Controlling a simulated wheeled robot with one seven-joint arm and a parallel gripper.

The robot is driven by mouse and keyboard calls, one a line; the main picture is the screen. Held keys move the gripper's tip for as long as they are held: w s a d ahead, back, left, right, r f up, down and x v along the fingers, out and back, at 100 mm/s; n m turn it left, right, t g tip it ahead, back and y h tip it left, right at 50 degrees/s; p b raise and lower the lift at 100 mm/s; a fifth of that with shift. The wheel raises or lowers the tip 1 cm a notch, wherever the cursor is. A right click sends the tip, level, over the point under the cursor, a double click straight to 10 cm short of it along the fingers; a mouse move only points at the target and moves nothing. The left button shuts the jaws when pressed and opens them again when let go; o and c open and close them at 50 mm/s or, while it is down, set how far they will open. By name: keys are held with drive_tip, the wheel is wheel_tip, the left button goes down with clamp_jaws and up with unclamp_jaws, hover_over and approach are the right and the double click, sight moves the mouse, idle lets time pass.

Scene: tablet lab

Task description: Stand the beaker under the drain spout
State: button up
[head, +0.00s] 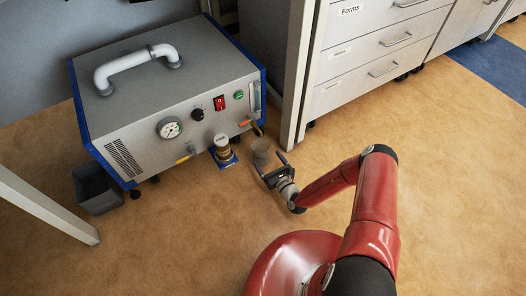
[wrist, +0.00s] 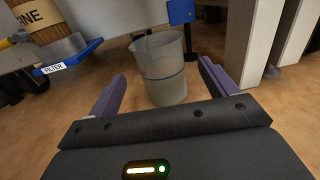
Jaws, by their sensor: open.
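The beaker (head: 262,150) is a clear, greyish cup with a blue line around it. It stands upright on the floor at the front right corner of the grey machine; it also shows in the wrist view (wrist: 165,72).
The grey machine (head: 165,100) has a gauge and switches. A grey bin (head: 97,188) stands left. A white table leg (head: 297,80) rises close right of the beaker. Floor in front is clear.

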drive_tip(key=v, duration=0.5)
drive_tip(key=shift+p, duration=0.3)
drive_tip(key=s+a+r+n+g+y, duration=0.25)
drive_tip(key=r+n+g, duration=0.65)
drive_tip(key=r, duration=0.5)
drive_tip(key=s+a+r+n+g+y, duration=0.15)
drive_tip(key=r+n+g+y, duration=0.35)
drive_tip(key=r+n, duration=0.75)
drive_tip(key=s+d+r+n+t+h, duration=0.2)
drive_tip(key=s+d+r+n+h, duration=0.2)
drive_tip(key=s+d+r+h, duration=0.4)
drive_tip(key=s+d+r+n+t+h, duration=0.2)
drive_tip(key=s+d+r+n+h, duration=0.2)
drive_tip(key=s+d+r+h, duration=0.4)
drive_tip(key=s+r, duration=0.5)
drive_tip(key=r, duration=0.3)
drive_tip(key=shift+r+h, duration=0.25)
drive_tip(key=shift+h, duration=0.1)
drive_tip(key=shift+s, duration=0.1)
